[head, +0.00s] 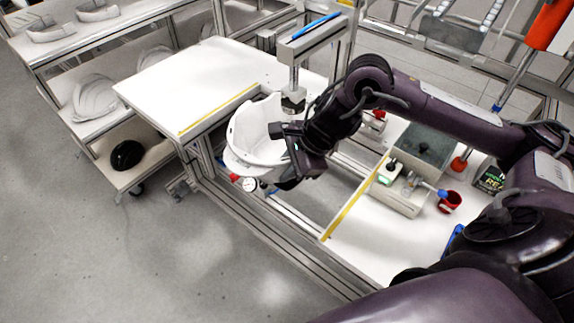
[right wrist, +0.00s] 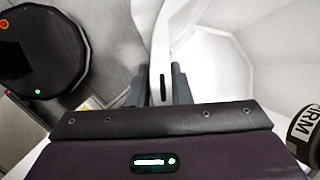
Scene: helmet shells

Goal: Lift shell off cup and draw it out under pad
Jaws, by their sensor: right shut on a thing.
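The white helmet shell (head: 258,138) is in the middle of the head view, tilted, its open side partly showing. My right gripper (head: 290,150) is shut on the shell's rim, from the right side. In the right wrist view the shell's rim (right wrist: 160,50) runs between the two fingers (right wrist: 160,88), with the hollow white inside to the right. The press pad (head: 293,101) hangs on its rod just above and behind the shell. The cup is not clear in either view; the shell and my gripper hide the place beneath. My left gripper is not in view.
A white table (head: 200,80) with a yellow edge strip lies behind left. A rack (head: 75,65) with shells stands at the far left. A dial gauge (head: 249,184) sits below the shell.

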